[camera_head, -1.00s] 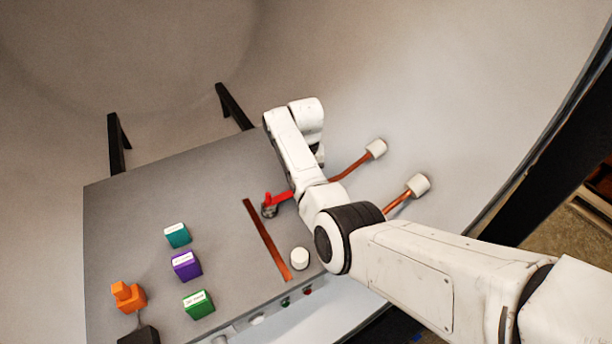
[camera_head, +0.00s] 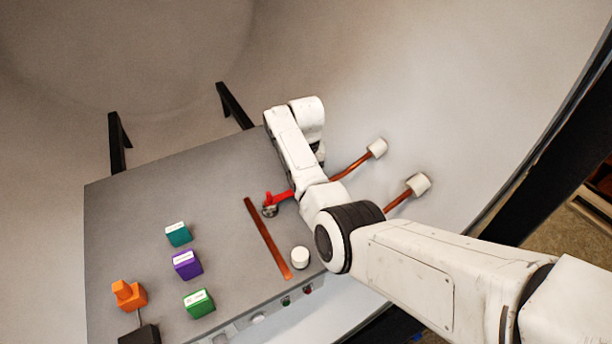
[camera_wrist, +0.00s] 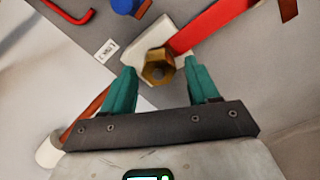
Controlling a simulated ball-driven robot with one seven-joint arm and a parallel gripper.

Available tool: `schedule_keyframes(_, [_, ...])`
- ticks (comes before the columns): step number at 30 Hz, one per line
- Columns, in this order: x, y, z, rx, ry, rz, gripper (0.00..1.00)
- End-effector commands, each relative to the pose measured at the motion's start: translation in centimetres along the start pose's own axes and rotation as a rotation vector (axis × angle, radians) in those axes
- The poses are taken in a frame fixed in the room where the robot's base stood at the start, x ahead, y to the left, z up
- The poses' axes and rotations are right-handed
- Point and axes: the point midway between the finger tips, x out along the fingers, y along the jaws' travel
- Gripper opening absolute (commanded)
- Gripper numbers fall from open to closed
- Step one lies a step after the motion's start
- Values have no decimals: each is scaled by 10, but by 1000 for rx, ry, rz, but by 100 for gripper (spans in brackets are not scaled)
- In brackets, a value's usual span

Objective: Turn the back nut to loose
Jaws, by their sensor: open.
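A brass hex nut (camera_wrist: 158,68) shows in the wrist view, on or in front of a pale block (camera_wrist: 148,40) joined to a red bar (camera_wrist: 215,24). It is the only nut I can make out; the frames do not show whether it is the back one. My gripper (camera_wrist: 162,66) is open, with one teal finger on each side of the nut and a gap on both sides. I cannot tell how far the fingertips are from it in depth. In the head view my gripper and the nut are hidden behind my arm.
A grey table (camera_head: 130,210) holds teal (camera_head: 178,234), purple (camera_head: 187,264), green (camera_head: 199,303) and orange (camera_head: 129,296) blocks, a copper strip (camera_head: 267,240), a white knob (camera_head: 300,257) and a red-handled part (camera_head: 280,197). Two white-capped copper pipes (camera_head: 347,167) (camera_head: 398,202) stick out near my arm.

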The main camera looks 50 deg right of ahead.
Motion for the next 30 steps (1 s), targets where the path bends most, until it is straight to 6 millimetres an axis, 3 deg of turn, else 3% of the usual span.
schedule_keyframes(18, [-95, -1, 0, -1, 2, -1, 60])
schedule_keyframes(30, [-106, -1, 0, -1, 0, 0, 60])
